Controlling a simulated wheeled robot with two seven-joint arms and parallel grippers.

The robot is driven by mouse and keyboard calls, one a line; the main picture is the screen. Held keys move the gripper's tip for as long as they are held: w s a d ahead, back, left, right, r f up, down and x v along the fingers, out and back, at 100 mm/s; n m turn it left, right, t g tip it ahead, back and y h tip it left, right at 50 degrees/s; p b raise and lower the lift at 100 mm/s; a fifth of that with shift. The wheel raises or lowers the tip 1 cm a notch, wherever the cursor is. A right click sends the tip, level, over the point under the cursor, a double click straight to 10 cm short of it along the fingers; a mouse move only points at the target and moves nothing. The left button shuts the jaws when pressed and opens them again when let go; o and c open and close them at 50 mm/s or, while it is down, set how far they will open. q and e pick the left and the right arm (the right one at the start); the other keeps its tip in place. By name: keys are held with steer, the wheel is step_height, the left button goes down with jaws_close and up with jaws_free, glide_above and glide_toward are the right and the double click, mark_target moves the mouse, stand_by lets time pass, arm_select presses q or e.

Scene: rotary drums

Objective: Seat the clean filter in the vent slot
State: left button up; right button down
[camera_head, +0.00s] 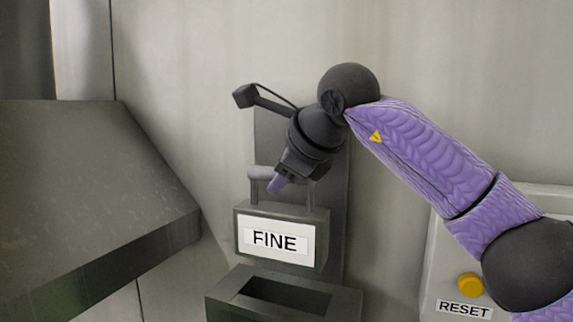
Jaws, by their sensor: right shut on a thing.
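A dark grey filter block (318,238) carries a white label reading "FINE" and has a light bar handle (262,172) on top. My right gripper (277,183) is shut on that handle and holds the filter upright. Below the filter is the vent slot (230,305), a dark grey box with an open rectangular top. The filter appears just above and behind the opening in the picture; I cannot tell the exact gap between them. My left gripper is not in view.
A tall grey back plate (332,205) stands behind the filter. A dark slab or table (90,190) juts in from the left. At lower right, a pale panel (445,250) has a yellow button (470,285) above a "RESET" label (465,309).

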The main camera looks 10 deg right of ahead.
mark_target(288, 209)
steer(key=shift+d+f, duration=0.2)
steer(key=shift+d, duration=0.1)
step_height(288, 209, down, 5)
steer(key=b, duration=0.4)
steer(key=shift+b, duration=0.35)
steer(key=shift+f, duration=0.2)
steer(key=shift+r, duration=0.1)
stand_by(0.6)
